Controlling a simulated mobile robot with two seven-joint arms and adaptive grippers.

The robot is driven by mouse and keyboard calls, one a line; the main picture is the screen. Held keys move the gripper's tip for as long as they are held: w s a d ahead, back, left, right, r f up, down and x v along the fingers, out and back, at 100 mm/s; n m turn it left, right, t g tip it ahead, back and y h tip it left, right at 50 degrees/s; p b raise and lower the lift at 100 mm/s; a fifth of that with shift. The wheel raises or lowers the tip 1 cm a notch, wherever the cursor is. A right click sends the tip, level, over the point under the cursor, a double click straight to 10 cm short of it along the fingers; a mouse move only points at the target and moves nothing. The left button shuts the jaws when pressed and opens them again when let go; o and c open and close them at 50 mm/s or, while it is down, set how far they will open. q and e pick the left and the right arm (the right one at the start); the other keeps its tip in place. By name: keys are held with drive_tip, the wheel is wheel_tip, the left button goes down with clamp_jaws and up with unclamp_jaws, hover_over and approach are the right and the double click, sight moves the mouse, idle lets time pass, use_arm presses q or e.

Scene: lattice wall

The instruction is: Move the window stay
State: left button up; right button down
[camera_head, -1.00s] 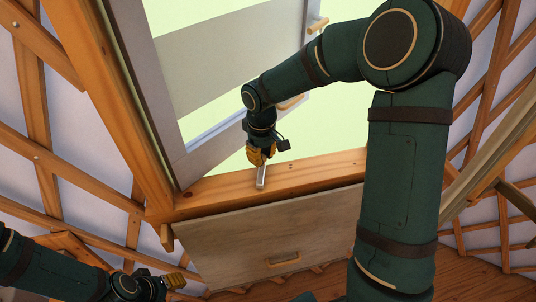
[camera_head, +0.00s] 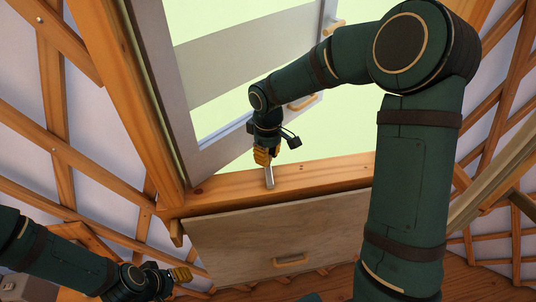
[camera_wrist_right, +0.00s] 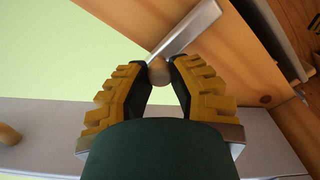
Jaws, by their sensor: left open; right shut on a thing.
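The window stay (camera_head: 270,178) is a short pale metal bar standing out from the wooden sill, below my right gripper (camera_head: 265,163). In the right wrist view the stay (camera_wrist_right: 188,27) runs up to the right, with a round tan knob (camera_wrist_right: 158,71) at its near end. My right gripper (camera_wrist_right: 158,75) is shut on that knob, one yellow-padded finger on each side. My left gripper (camera_head: 187,274) is at lower left, open and empty, well away from the stay. The pale window sash (camera_head: 205,160) stands swung open behind the right gripper.
The wooden sill (camera_head: 325,174) runs under the opening. Below it hangs a grey-brown panel (camera_head: 230,240) with a wooden handle (camera_head: 290,262). Lattice walls (camera_head: 60,130) flank both sides. A wooden handle (camera_head: 303,102) on the sash is close behind my right forearm.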

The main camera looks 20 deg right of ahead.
drive_tip(key=c, duration=0.7)
unclamp_jaws()
drive_tip(key=shift+c, duration=0.2)
wheel_tip(320, 180, up, 12)
